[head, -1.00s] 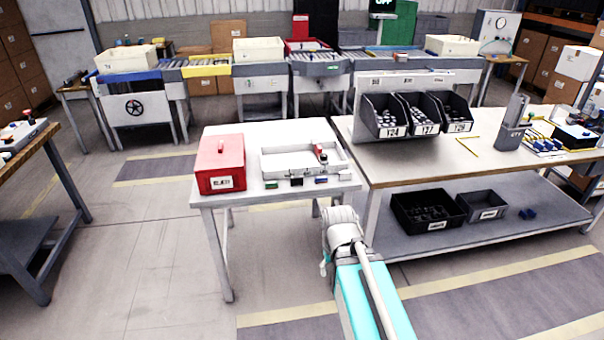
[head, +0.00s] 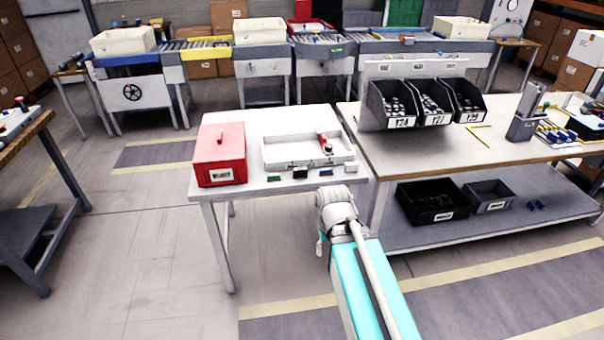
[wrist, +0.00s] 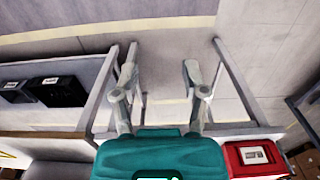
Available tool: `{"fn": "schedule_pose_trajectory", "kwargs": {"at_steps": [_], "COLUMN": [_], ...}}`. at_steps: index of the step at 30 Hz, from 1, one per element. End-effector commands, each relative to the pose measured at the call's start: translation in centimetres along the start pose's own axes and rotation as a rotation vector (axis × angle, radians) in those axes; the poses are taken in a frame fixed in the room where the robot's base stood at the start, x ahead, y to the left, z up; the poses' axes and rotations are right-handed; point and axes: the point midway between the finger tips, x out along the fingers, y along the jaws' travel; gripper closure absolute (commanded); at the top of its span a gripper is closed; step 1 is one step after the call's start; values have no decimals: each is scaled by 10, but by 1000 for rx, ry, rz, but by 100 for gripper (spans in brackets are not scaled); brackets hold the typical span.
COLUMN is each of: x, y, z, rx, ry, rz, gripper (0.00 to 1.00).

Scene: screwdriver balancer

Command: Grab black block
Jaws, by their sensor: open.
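The black block (head: 299,174) is small and lies near the front edge of the white table (head: 215,128), in a row between a green block (head: 273,178) and a blue block (head: 325,172). My gripper (wrist: 160,62) is open in the wrist view, with nothing between its two fingers. Floor and table legs show beyond the fingers there. I cannot make out the black block in the wrist view. In the head view my arm reaches up to just in front of the table, and the fingers are hidden.
A red box (head: 220,154) stands at the table's left. A white tray (head: 283,164) behind the blocks holds a red-handled tool (head: 324,143). A white block (head: 350,167) ends the row. A workbench (head: 480,150) with black bins (head: 392,104) stands close on the right.

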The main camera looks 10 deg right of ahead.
Motion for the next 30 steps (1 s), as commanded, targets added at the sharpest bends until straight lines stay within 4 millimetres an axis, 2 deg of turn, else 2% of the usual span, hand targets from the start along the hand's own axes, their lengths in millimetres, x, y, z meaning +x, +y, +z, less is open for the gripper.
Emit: {"fn": "schedule_pose_trajectory", "kwargs": {"at_steps": [1,7,11,14,17,21,27,30], "x": [0,6,16,27,38,51,57,55], "y": [0,0,-6,-6,-6,-6,-7,-7], "z": [0,-10,-33,-62,-98,-156,-237,-271], "rx": [0,0,-6,-5,-4,-3,-2,-2], "ry": [0,27,94,178,289,474,752,883], "rz": [0,0,1,1,1,2,1,0], "gripper": [37,0,0,0,0,0,0,0]}}
